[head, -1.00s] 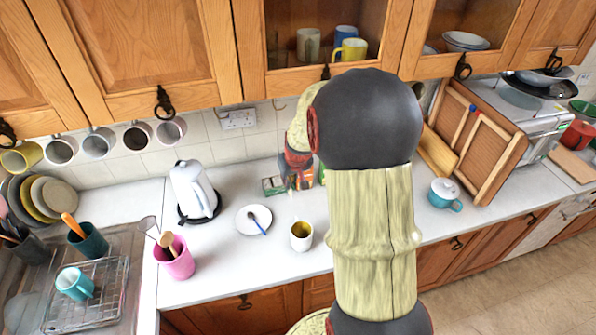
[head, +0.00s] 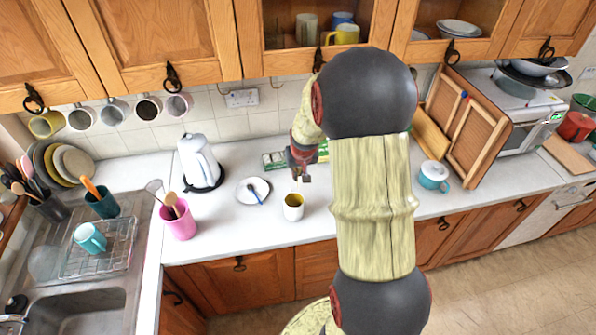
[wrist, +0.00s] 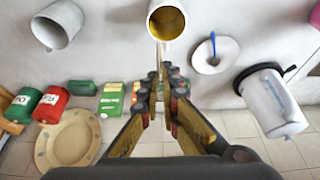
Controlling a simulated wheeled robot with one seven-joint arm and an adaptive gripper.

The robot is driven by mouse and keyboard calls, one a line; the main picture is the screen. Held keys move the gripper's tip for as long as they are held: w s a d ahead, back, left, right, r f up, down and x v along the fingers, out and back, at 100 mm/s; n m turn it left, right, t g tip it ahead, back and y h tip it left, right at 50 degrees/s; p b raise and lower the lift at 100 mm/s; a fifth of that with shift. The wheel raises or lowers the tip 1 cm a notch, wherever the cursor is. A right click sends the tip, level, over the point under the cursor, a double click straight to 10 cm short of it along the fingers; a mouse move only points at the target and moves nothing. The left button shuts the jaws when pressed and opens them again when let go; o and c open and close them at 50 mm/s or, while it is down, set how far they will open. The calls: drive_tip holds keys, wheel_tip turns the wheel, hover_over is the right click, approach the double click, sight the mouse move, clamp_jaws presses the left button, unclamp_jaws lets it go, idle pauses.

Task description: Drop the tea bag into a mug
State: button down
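A white mug with a yellow inside (head: 293,207) stands upright on the counter near its front edge. It also shows at the top of the wrist view (wrist: 167,20), open side facing the camera. My gripper (head: 302,178) is just above and behind the mug, pointing down. In the wrist view its fingers (wrist: 160,72) are nearly together on a thin tan strip, which looks like the tea bag (wrist: 159,56) seen edge-on. A small pale piece (head: 297,187) hangs below the fingers over the mug's rim in the head view. Its lower end is hard to make out.
A saucer with a blue-handled spoon (head: 253,190), a white kettle (head: 199,160) and a pink utensil pot (head: 178,219) stand left of the mug. Green boxes (wrist: 110,99) lie behind my gripper.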

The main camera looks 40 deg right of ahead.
drive_tip(key=shift+w+f+b, duration=0.15)
drive_tip(key=shift+f+b, duration=0.9)
drive_tip(key=shift+f, duration=1.25)
drive_tip(key=c, duration=2)
unclamp_jaws()
drive_tip(key=shift+o, duration=0.2)
drive_tip(key=shift+r, duration=0.15)
drive_tip(key=v, duration=1.1)
drive_tip(key=shift+r, duration=0.35)
